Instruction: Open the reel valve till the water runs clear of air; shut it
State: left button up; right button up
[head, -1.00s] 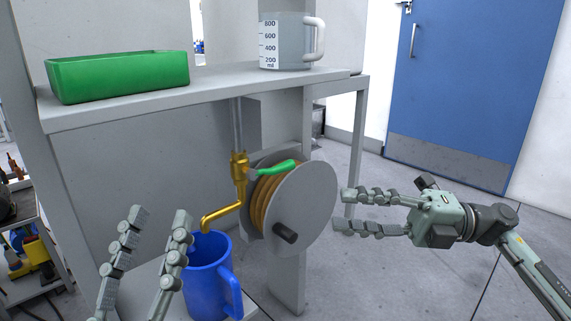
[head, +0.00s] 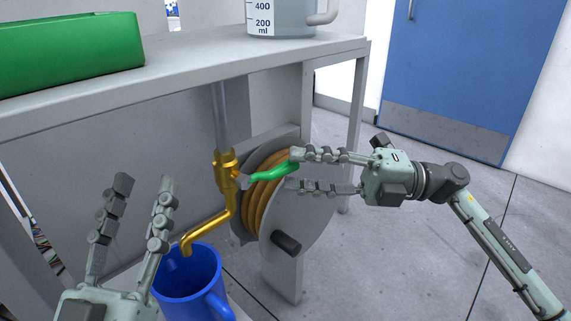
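The brass reel valve (head: 226,172) sits on a grey pipe below the shelf, with a green lever handle (head: 270,171) pointing right. Its brass spout (head: 206,228) curves down over a blue jug (head: 190,282). No water shows at the spout. My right gripper (head: 291,170) is open, coming in from the right. Its upper finger is at the tip of the green lever and its lower finger is below it; whether they touch cannot be told. My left gripper (head: 143,184) is open and empty, fingers up, left of the spout and the jug.
A hose reel (head: 311,210) with a dark crank knob (head: 286,242) stands right behind the valve. The shelf (head: 190,62) above carries a green bin (head: 70,52) and a measuring jug (head: 280,17). Open floor lies to the right, before a blue door (head: 460,70).

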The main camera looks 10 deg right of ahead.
aim_at(296, 169)
jog(key=shift+x, duration=1.5)
jog(key=shift+c, duration=0.5)
grip_shut()
